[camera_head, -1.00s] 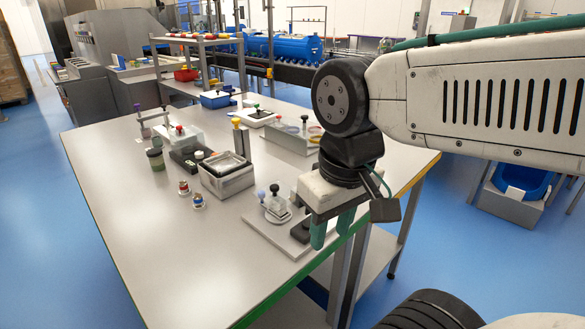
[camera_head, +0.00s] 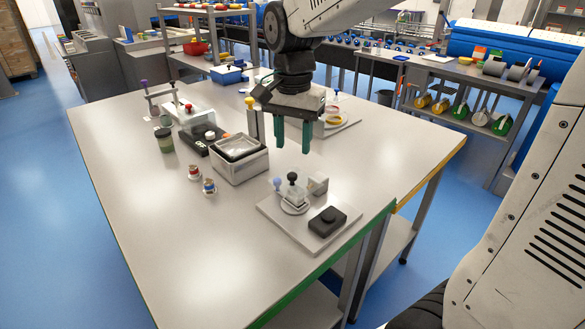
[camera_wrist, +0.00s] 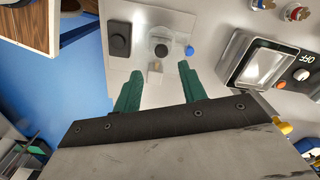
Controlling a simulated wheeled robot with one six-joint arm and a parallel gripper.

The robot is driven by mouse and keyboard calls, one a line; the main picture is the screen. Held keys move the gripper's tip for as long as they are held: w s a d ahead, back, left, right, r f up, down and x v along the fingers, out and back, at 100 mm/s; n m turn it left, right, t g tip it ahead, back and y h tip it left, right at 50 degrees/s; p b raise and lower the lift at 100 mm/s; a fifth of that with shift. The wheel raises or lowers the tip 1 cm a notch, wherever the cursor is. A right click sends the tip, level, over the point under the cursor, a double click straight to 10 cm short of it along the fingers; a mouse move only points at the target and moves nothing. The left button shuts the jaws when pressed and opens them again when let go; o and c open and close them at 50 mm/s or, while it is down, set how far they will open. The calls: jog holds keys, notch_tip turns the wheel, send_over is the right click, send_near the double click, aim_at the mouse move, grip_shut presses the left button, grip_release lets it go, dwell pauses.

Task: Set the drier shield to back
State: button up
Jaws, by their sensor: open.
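No part is clearly marked as the drier shield. One candidate is a clear block with a black knob (camera_head: 294,194) on a round base, on a light board (camera_head: 325,247) at the table's front right. Beside it are a blue-knobbed lever (camera_head: 278,187), a small pale block (camera_head: 318,185) and a black box (camera_head: 328,221). Another clear cover with a red knob (camera_head: 189,112) stands farther back left. My gripper (camera_head: 293,146) is open and empty above the table, behind the board. In the wrist view the black knob (camera_wrist: 161,50) and black box (camera_wrist: 120,40) lie ahead of the fingers.
Two small coloured-top pieces (camera_head: 209,187) and a jar (camera_head: 164,140) stand farther left. The table's front left is clear.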

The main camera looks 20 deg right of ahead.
aim_at(293, 174)
jog(key=shift+w+f, duration=0.15)
jog(key=shift+f, duration=0.25)
notch_tip(293, 174, down, 7)
jog(key=shift+c, duration=0.3)
